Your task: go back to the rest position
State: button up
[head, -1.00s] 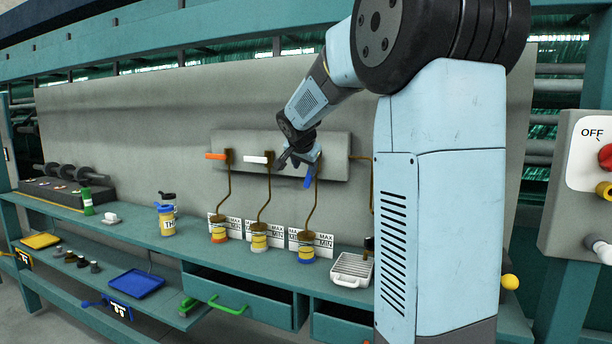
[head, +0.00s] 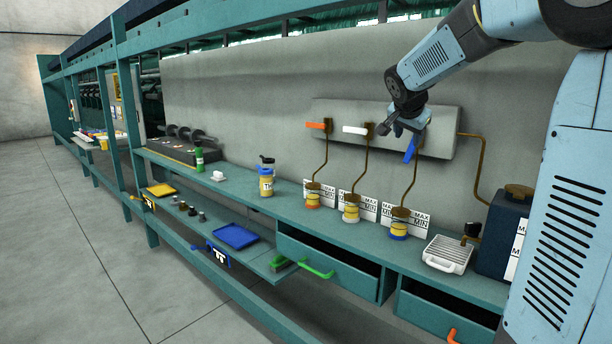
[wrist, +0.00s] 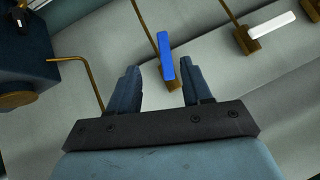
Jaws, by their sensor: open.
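My gripper (head: 385,125) is in front of the grey valve panel (head: 440,132) on the back wall, near the blue lever (head: 411,148). In the wrist view my gripper (wrist: 157,75) has its two fingers apart, and the blue lever (wrist: 167,55) shows between them in the picture. I cannot tell how far in front of the fingers the lever is. The blue lever hangs down, while the white lever (head: 355,130) and the orange lever (head: 316,126) lie level. The white lever also shows in the wrist view (wrist: 272,26). My gripper holds nothing.
Below the levers, several banded jars (head: 351,209) stand on the bench beside MAX/MIN cards. A white ribbed tray (head: 447,253) and a dark tank (head: 503,237) are at the right. A drawer with a green handle (head: 316,269) sticks out below. Floor at left is clear.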

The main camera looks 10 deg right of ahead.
jog(key=s+a+f+n+g+y, duration=0.1)
jog(key=s+a+f+n, duration=0.2)
jog(key=s, duration=0.8)
jog(key=s+a+f+n+y, duration=0.2)
jog(key=s+a+f+n, duration=0.2)
jog(key=s, duration=0.8)
jog(key=s+a+f+n+g+y, duration=0.1)
jog(key=s+a+f+n, duration=0.2)
jog(key=s, duration=0.8)
jog(key=shift+s+a+f+n+g+y, duration=0.35)
jog(key=shift+a+f, duration=0.4)
jog(key=shift+a, duration=0.35)
jog(key=shift+c, duration=0.6)
jog(key=shift+d, duration=0.15)
